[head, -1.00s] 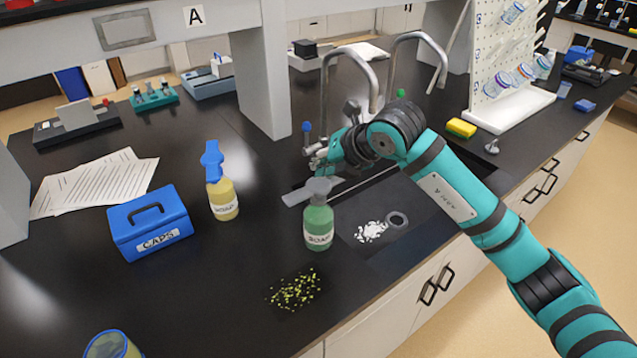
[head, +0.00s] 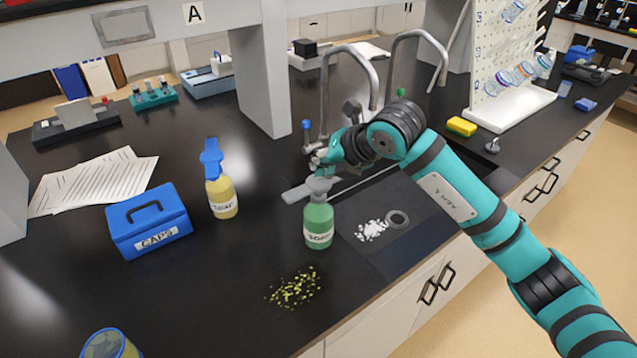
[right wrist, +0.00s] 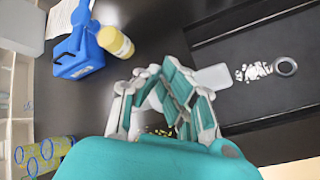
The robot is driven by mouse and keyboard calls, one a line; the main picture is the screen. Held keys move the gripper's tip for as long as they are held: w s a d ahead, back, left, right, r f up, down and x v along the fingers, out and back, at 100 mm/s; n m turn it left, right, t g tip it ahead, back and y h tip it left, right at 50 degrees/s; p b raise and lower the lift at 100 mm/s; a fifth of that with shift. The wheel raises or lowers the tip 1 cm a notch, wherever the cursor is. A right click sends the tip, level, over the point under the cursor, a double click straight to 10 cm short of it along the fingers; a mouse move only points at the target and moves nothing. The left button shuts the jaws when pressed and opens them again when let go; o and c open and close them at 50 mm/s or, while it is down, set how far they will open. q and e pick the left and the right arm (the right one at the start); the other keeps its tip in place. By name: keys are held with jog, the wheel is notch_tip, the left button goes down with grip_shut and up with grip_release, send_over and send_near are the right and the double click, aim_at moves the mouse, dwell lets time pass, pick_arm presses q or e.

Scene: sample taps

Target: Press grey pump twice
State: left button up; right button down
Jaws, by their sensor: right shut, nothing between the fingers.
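The green soap bottle (head: 318,226) stands upright on the black counter by the sink, with its grey pump (head: 319,185) on top and the nozzle pointing left. In the right wrist view the grey nozzle (right wrist: 213,77) shows beside my fingers; the rest of the bottle is mostly hidden. My right gripper (head: 318,156) is shut and empty, just above the grey pump in the head view. The fingers also show in the right wrist view (right wrist: 160,80). I cannot tell whether they touch the pump. A yellow soap bottle (head: 222,196) with a blue pump (head: 211,158) stands to the left. My left gripper is not in view.
A blue caps box (head: 148,222) and papers (head: 95,182) lie left. The sink (head: 405,225) with white pieces is right of the green bottle, taps (head: 349,48) behind. Green-yellow bits (head: 294,289) lie in front. A jar (head: 108,344) stands at the near left.

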jog(key=shift+s+f+b, duration=0.1)
jog(key=shift+f+b, duration=0.75)
jog(key=shift+f, duration=0.25)
dwell(1.1)
jog(key=shift+r, duration=0.1)
jog(key=shift+r+p, duration=0.65)
jog(key=shift+r, duration=0.65)
jog(key=shift+r, duration=0.1)
jog(key=shift+r+p, duration=1.2)
jog(key=shift+r, duration=1.25)
